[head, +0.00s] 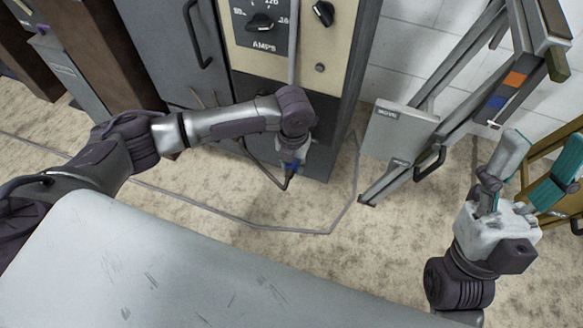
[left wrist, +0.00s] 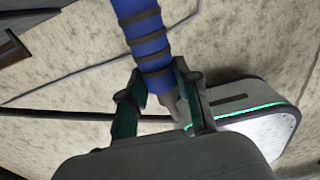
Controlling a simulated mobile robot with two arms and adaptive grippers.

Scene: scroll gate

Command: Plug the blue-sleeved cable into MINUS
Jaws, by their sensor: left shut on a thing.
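My left gripper (head: 293,158) is low in front of the welder-like cabinet (head: 340,100), pointing down. In the left wrist view the blue sleeve with dark bands (left wrist: 150,42) runs up from between the fingers of the left gripper (left wrist: 162,78). A grey end sticks out past the fingers. No socket marked MINUS can be made out; my arm hides part of the cabinet front. My right gripper (head: 543,150) is open and empty at the right.
The cabinet has an AMPS dial (head: 260,22) and a black knob (head: 323,12). A folding metal gate (head: 440,110) with a MOVE plate (head: 393,130) stands to its right. A grey cable (head: 215,212) loops over the floor. A pale scratched surface (head: 180,260) fills the foreground.

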